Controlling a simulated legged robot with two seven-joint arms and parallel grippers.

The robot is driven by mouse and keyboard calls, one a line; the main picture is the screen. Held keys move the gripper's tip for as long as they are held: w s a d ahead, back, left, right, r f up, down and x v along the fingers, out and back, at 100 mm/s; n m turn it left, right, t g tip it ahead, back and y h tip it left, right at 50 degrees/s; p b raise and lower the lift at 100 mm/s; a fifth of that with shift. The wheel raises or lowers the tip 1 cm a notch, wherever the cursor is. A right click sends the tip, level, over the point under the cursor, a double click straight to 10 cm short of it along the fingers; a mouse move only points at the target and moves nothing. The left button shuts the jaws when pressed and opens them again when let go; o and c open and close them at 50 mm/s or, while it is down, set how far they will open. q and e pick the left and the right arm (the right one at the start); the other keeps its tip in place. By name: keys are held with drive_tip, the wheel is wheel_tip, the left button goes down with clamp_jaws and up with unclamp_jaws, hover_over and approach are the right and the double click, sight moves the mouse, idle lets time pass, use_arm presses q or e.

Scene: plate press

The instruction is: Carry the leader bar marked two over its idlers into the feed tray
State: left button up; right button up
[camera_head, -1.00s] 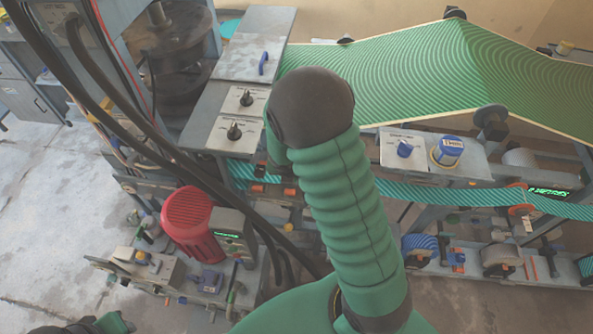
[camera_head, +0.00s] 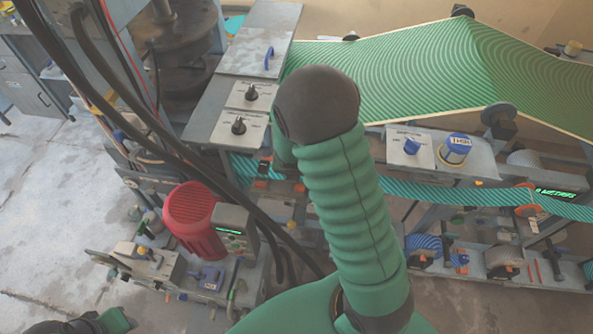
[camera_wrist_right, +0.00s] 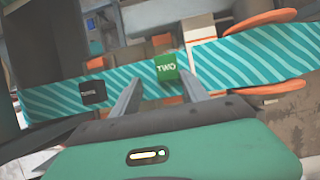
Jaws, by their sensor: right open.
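In the right wrist view a green block marked TWO (camera_wrist_right: 167,68) sits on a teal striped web (camera_wrist_right: 225,60), which runs across the picture. My right gripper (camera_wrist_right: 162,88) is open, its two grey fingers reaching toward the web on either side of the block, with nothing held. Orange-flanged idlers (camera_wrist_right: 268,88) lie at the right along the web. In the head view the striped web (camera_head: 430,193) passes behind my right arm, which hides the gripper and the block. I cannot pick out the feed tray. Only a green and dark part of my left arm shows at the bottom left, without jaws.
A red motor (camera_head: 193,218) and a control box (camera_head: 234,230) stand left of my arm. Black hoses hang across the left. A green patterned sheet (camera_head: 415,75) spans the back. Bare floor (camera_head: 40,190) lies far left.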

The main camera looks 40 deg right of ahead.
drive_tip(key=shift+d+r, duration=0.15)
drive_tip(key=shift+r, duration=0.2)
drive_tip(key=p+v, duration=0.1)
drive_tip(key=v, duration=0.1)
drive_tip(key=p+v, duration=0.1)
drive_tip(key=d+p+v, duration=0.1)
drive_tip(key=v, duration=0.1)
drive_tip(key=shift+a+r, duration=0.1)
drive_tip(key=shift+r, duration=0.4)
drive_tip(key=shift+a+f+p+v, duration=0.35)
drive_tip(key=shift+p+v, duration=1.6)
drive_tip(key=shift+v, duration=3.15)
use_arm(q)
drive_tip(key=r+b, duration=0.1)
drive_tip(key=r, duration=0.1)
drive_tip(key=d+r+b, duration=0.1)
drive_tip(key=r, duration=0.2)
drive_tip(key=shift+d, duration=0.2)
use_arm(e)
drive_tip(key=s+a+f+m+y, duration=0.1)
drive_tip(key=a+m, duration=0.5)
drive_tip(key=m, duration=0.7)
drive_tip(key=s+a+f+m+y, duration=0.1)
drive_tip(key=s+a+m, duration=0.3)
drive_tip(key=m, duration=0.8)
drive_tip(key=shift+s+a+f+m+y, duration=0.25)
drive_tip(key=shift+a+m+y, duration=0.15)
drive_tip(key=shift+a+y, duration=0.45)
